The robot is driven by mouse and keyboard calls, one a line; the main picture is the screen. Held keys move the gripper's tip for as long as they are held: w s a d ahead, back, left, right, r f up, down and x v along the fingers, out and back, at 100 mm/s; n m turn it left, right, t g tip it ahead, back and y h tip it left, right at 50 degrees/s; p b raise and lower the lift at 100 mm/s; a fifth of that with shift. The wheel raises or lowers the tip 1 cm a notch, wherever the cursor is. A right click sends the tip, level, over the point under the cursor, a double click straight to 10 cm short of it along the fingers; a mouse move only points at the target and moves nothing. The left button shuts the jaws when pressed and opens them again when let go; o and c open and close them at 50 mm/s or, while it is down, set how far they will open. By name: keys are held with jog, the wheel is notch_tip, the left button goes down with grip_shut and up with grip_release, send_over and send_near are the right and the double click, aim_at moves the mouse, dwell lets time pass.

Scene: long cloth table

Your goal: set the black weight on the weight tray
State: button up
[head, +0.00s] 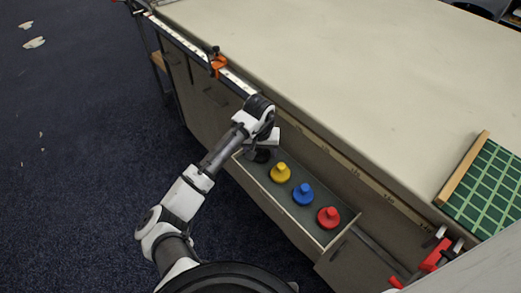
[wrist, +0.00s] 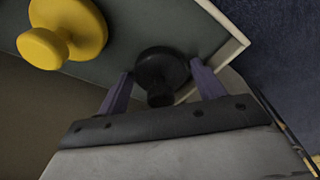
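The black weight (wrist: 161,67) stands in the open drawer near its corner, with a round base and a narrower knob. In the head view the black weight (head: 261,156) is partly hidden under my gripper (head: 264,146). In the wrist view my gripper (wrist: 161,72) is open, with one purple finger on each side of the knob and a gap showing on both sides. I cannot make out a separate thing that is clearly the weight tray.
A yellow weight (head: 280,173), a blue weight (head: 303,195) and a red weight (head: 328,217) stand in a row in the drawer (head: 283,213). The yellow weight (wrist: 72,30) is close beside my gripper. The tabletop (head: 350,80) is mostly clear; a green gridded board (head: 490,185) lies at right.

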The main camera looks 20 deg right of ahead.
aim_at(260, 157)
jog(key=shift+o, duration=0.7)
notch_tip(260, 157, up, 12)
jog(key=s, duration=0.1)
jog(key=shift+s+a, duration=0.3)
jog(key=shift+a, duration=0.1)
jog(key=shift+r, duration=0.15)
